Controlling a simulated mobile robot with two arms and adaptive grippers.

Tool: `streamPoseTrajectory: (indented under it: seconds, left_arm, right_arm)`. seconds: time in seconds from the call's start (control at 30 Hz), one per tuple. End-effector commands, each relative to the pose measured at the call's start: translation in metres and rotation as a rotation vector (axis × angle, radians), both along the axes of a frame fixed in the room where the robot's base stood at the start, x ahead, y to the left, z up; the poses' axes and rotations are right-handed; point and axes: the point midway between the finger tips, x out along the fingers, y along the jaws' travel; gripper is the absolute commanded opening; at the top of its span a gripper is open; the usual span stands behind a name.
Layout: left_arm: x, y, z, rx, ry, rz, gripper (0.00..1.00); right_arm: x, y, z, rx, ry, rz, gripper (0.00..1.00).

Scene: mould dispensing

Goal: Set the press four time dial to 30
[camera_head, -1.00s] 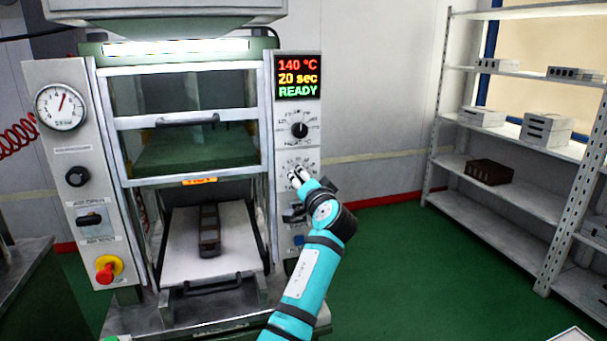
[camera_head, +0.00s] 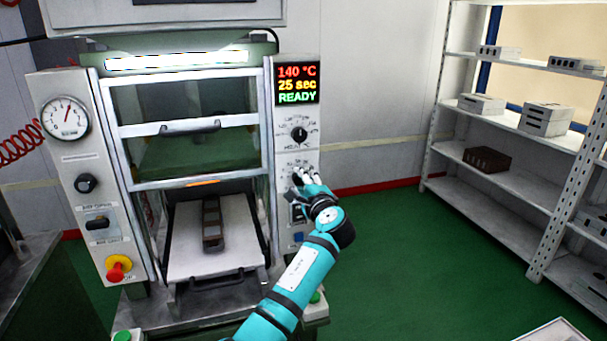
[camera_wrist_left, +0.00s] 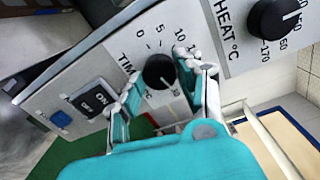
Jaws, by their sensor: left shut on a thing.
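The press (camera_head: 190,125) stands at the left, and its display (camera_head: 297,82) reads 140 °C, 25 sec, READY. The time dial (camera_wrist_left: 159,72) is a black knob with a white pointer line, on the panel marked TIME with numbers around it. My left gripper (camera_head: 306,178) is at this dial in the head view and largely covers it. In the left wrist view, the fingers (camera_wrist_left: 158,80) stand on both sides of the knob, shut on it. My right gripper is not in view.
The heat dial (camera_head: 299,134) is just above the time dial. An ON switch (camera_wrist_left: 93,98) and a blue button (camera_wrist_left: 60,119) lie beside it. A mould (camera_head: 212,222) rests on the press's lower tray. Shelving (camera_head: 480,190) stands at the right, with open green floor between.

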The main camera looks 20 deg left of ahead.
Motion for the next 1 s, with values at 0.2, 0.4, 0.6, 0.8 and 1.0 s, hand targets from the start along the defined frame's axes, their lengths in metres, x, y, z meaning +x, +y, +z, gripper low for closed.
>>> streamPoseTrajectory:
  seconds: [0.2,0.4,0.6,0.8,1.0]
  left_arm:
    - [0.001,0.003,0.011,0.125,0.068,0.005,0.03]
    - [0.001,0.003,0.011,0.194,0.112,0.005,0.03]
    - [0.001,0.003,0.010,0.227,0.133,0.005,0.03]
    - [0.001,0.003,0.010,0.233,0.137,0.005,0.03]
    - [0.001,0.003,0.010,0.232,0.136,0.005,0.03]
  right_arm:
    - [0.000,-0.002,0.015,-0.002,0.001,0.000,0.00]
    - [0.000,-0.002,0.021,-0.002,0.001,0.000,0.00]
    - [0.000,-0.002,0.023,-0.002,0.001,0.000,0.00]
    - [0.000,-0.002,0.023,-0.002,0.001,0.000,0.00]
    - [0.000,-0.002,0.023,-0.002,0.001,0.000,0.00]
